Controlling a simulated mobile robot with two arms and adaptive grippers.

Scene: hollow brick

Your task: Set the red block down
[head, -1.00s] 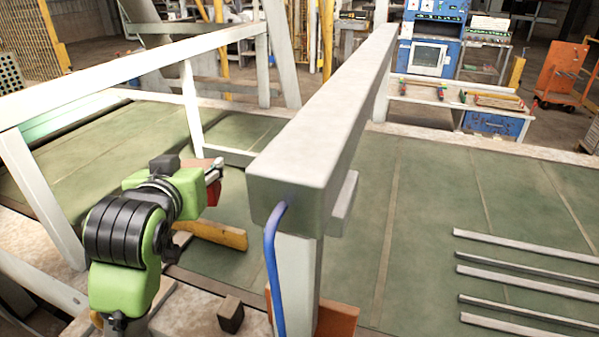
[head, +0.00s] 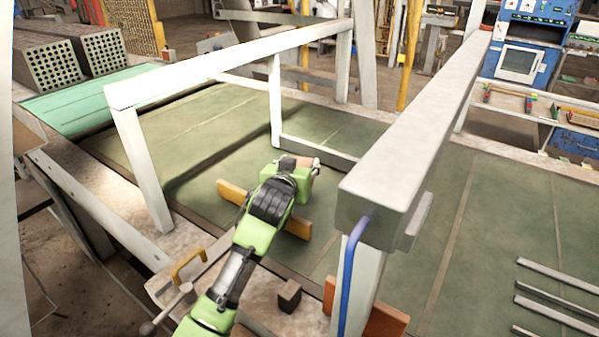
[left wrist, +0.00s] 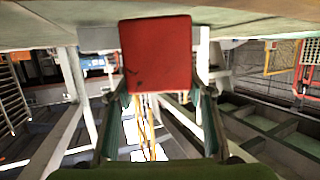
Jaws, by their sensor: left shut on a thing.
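The red block (left wrist: 157,52) is between the two fingers of my left gripper (left wrist: 160,90) in the left wrist view. My left gripper is shut on it. The green work surface (left wrist: 60,22) runs across the top of that view, close to the block; I cannot tell whether they touch. In the head view my left gripper (head: 308,168) is over the green surface (head: 225,140), just beyond a yellow-orange bar. The block is mostly hidden there behind my gripper. My right gripper is not in view.
The yellow-orange bar (head: 264,209) lies near my left arm. A white frame (head: 225,58) stands left and behind, and a thick grey beam (head: 420,135) stands close on the right. Metal bars (head: 555,300) lie right.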

